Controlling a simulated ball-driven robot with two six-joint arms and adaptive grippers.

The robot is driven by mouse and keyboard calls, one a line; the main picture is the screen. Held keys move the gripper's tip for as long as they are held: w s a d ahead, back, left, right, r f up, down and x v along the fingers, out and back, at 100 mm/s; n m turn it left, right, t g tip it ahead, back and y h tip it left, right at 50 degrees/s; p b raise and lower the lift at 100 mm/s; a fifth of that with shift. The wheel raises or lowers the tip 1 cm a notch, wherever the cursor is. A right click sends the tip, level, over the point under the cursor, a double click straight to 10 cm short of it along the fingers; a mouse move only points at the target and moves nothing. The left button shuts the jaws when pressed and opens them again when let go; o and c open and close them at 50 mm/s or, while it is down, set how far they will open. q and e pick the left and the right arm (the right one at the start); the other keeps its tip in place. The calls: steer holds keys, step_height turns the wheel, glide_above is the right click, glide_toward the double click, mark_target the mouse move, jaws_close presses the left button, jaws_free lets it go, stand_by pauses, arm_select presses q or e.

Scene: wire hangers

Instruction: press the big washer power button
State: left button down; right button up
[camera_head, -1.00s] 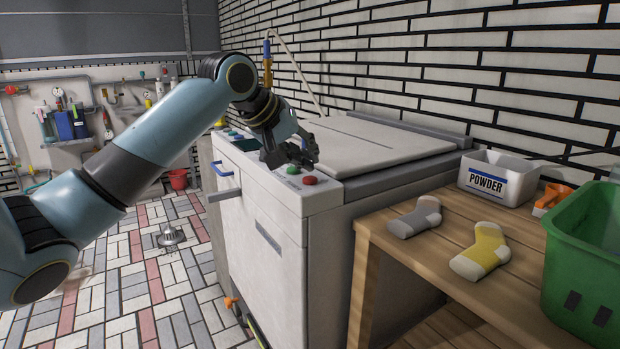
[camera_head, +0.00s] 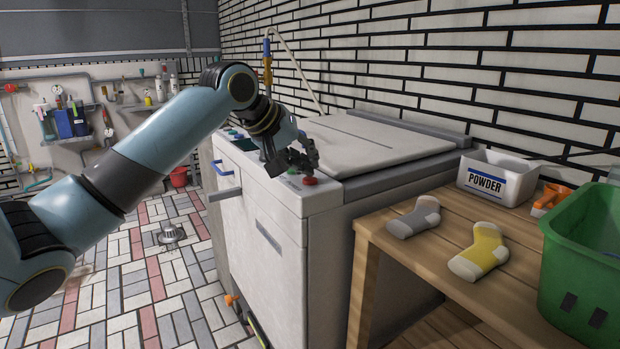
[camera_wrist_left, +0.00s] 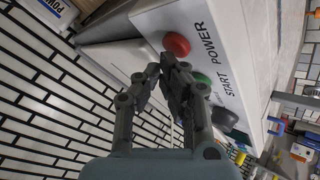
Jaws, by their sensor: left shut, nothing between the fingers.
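The washer (camera_head: 275,240) is a white top-lid machine with a control strip along its front edge. The red button (camera_head: 310,181) sits at the strip's near end; in the left wrist view the red button (camera_wrist_left: 176,44) is beside the word POWER. The green button (camera_head: 292,172) is beside it; in the left wrist view the green button (camera_wrist_left: 200,77) is beside START, partly behind a finger. My left gripper (camera_head: 308,166) is shut and empty, its fingertips just above the red button. In the left wrist view the fingertips (camera_wrist_left: 168,66) point toward it; contact cannot be told. My right gripper is not in view.
A wooden table (camera_head: 450,262) stands right of the washer with a grey sock (camera_head: 413,218), a yellow sock (camera_head: 480,252), a POWDER box (camera_head: 497,178) and a green basket (camera_head: 585,275). A dark knob (camera_wrist_left: 224,118) is beside the green button. The tiled floor at left is mostly clear.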

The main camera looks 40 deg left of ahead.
mark_target(307, 177)
arm_select(q)
steer(key=shift+f, duration=0.35)
stand_by(0.4)
steer(key=shift+r+p, duration=0.9)
steer(key=shift+p, duration=0.55)
steer(key=shift+f, duration=0.1)
step_height(307, 177, up, 5)
steer(key=p, duration=0.6)
